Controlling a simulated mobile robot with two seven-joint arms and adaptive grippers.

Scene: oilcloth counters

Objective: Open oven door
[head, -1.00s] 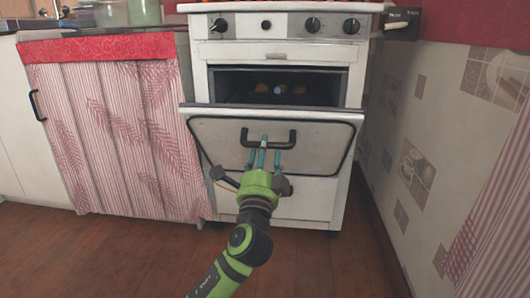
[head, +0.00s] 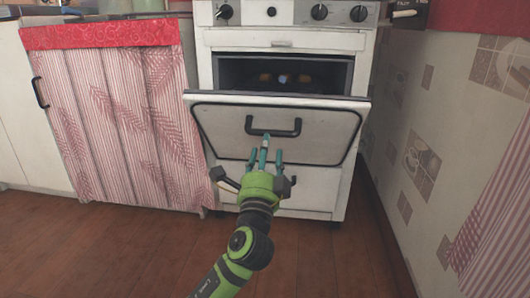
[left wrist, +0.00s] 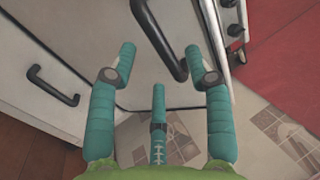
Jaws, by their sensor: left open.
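The white oven (head: 285,40) stands against the wall. Its door (head: 215,130) is partly open, tilted outward at the top, with a dark gap above it. The black door handle (head: 273,131) is on the door's upper part; it also shows in the left wrist view (left wrist: 160,40). My left gripper (head: 265,155), green with teal fingers, is open just below and in front of the handle. In the left wrist view its fingers are spread with nothing between them, and the handle lies beyond them. My right gripper is not in view.
A cabinet with a striped pink curtain (head: 120,120) stands left of the oven. A tiled wall (head: 430,150) is close on the right. The wooden floor (head: 130,250) in front is clear. Several knobs line the oven's top panel.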

